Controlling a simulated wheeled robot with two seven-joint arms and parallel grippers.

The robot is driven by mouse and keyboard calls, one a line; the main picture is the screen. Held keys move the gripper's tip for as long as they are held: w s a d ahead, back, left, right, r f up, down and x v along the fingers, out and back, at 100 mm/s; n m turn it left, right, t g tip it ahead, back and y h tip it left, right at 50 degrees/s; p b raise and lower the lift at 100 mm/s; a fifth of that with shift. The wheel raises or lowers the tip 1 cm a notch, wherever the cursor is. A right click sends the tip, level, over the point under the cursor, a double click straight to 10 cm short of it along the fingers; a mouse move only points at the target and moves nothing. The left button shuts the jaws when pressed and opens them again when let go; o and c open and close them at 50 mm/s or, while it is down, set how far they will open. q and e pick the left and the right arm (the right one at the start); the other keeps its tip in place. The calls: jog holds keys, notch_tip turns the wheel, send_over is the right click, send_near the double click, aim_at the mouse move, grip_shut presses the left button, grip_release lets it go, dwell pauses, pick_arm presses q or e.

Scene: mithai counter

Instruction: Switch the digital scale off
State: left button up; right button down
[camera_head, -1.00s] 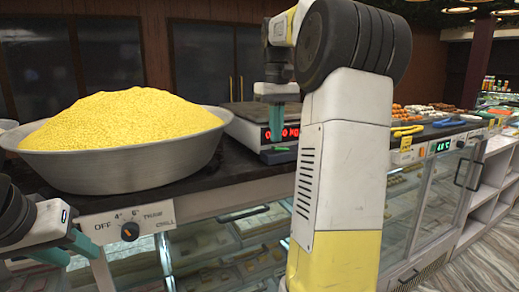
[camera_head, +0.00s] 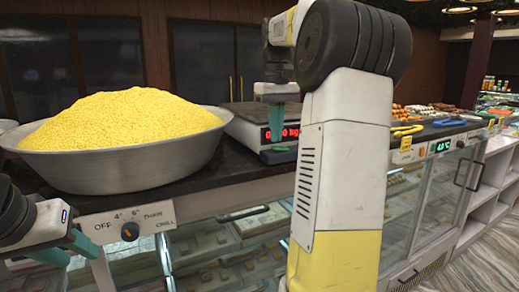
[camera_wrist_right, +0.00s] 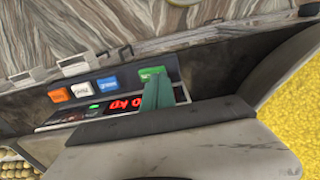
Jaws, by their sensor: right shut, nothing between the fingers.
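The digital scale (camera_head: 246,125) stands on the dark counter, right of the big bowl, with its red display (camera_head: 290,132) lit. The right wrist view shows its front panel from above, with the lit display (camera_wrist_right: 122,103) partly covered by my fingers. A row of orange (camera_wrist_right: 60,95), white (camera_wrist_right: 82,90), blue (camera_wrist_right: 106,85) and green (camera_wrist_right: 152,73) buttons lies along the panel. My right gripper (camera_wrist_right: 155,84) is shut and empty, its teal fingertips at the green button; I cannot tell whether they touch it. My left gripper (camera_head: 72,255) is open and empty at lower left.
A wide metal bowl (camera_head: 120,170) heaped with yellow grains (camera_head: 125,122) stands left of the scale. A cooling dial (camera_head: 130,231) sits on the counter front below it. Glass display cases run beneath the counter. Blue tongs (camera_head: 449,123) and sweets lie farther right.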

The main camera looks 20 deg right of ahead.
aim_at(275, 147)
jog(key=shift+f, duration=0.95)
dwell(0.6)
jog(key=shift+r, duration=3.5)
jog(key=shift+s+a, duration=0.2)
jog(key=shift+a, duration=0.1)
jog(key=s+a+f+t+y, duration=0.2)
jog(key=s+a+f+t, duration=0.4)
jog(key=s+a+f, duration=1)
jog(key=shift+s+f, duration=0.6)
jog(key=shift+s, duration=0.1)
